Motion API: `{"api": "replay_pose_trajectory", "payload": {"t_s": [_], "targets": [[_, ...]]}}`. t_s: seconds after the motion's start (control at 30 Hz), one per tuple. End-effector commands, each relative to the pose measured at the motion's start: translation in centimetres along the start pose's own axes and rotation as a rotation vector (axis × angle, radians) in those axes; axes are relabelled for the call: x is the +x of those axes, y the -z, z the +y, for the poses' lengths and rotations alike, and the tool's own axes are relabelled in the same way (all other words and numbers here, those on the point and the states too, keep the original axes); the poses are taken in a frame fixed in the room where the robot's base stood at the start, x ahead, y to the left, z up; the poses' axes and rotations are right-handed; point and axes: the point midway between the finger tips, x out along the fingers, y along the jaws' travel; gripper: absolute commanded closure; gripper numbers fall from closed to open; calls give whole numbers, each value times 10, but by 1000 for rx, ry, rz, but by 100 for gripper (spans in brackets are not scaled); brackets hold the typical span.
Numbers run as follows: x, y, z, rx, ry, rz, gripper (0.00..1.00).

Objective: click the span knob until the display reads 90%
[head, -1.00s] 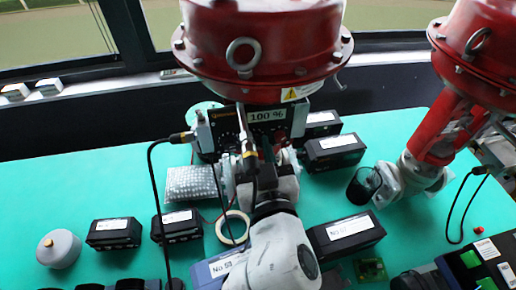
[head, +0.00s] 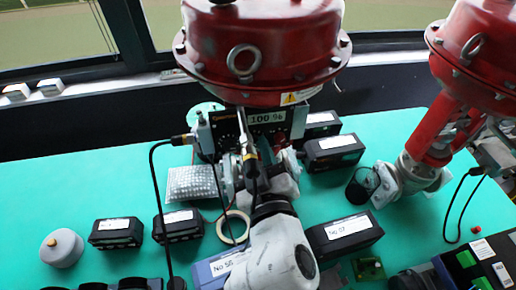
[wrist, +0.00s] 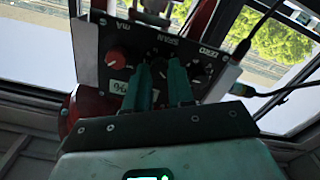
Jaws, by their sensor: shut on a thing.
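The positioner's dark panel (wrist: 128,42) shows in the wrist view with ZERO, SPAN and mA markings, turned over in the picture. A red knob (wrist: 118,61) is by mA. The span knob (wrist: 158,63) is mostly hidden between the green fingers of my gripper (wrist: 160,76), which is shut on it. The display (head: 267,117) reads 100 % in the head view, under the large red valve actuator (head: 262,62). In the wrist view its edge shows only a % sign.
A second red valve (head: 432,135) stands at the right. The green table (head: 95,185) holds several black labelled boxes, a bubble-wrapped packet (head: 192,184), a tape ring (head: 233,226) and a grey round part (head: 62,247). A black cable (head: 153,190) hangs left of my arm.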

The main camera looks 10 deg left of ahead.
Motion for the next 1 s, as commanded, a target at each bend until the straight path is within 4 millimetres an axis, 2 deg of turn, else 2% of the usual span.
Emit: {"api": "replay_pose_trajectory", "payload": {"t_s": [0.3, 0.73, 0.77, 1.0], "targets": [[0, 0, 0, -95, 1, 0, 100], [0, 0, -1, -104, 1, 1, 100], [0, 0, -1, -104, 1, 1, 74], [0, 0, 0, -104, 1, 1, 51]]}}
